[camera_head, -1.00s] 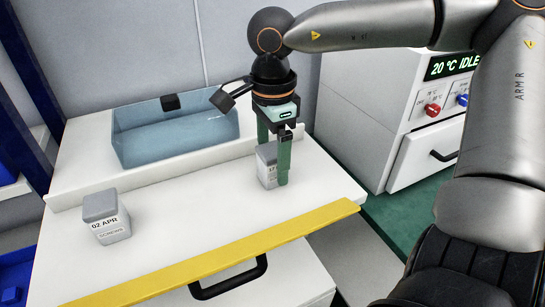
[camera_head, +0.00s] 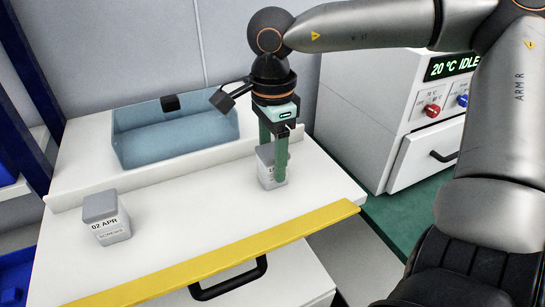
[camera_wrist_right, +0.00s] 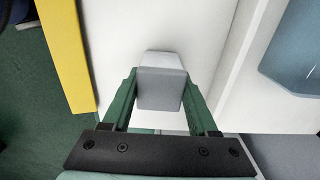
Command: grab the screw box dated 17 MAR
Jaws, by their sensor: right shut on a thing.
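A grey screw box (camera_head: 267,166) stands on the white counter, and its label is mostly hidden behind a green finger, so I cannot read its date. My right gripper (camera_head: 273,155) points down over it with one finger on each side, shut on the box. In the right wrist view the box (camera_wrist_right: 161,88) sits between the fingers of the right gripper (camera_wrist_right: 160,95). A second grey screw box (camera_head: 106,217) stands at the left of the counter, labelled 02 APR and SCREWS. My left gripper is not in view.
A blue translucent bin (camera_head: 175,137) sits on the raised back of the white counter (camera_head: 190,213). A yellow strip (camera_head: 215,258) runs along the front edge, above a drawer with a black handle (camera_head: 228,280). A white machine reading 20 °C IDLE (camera_head: 420,115) stands at the right.

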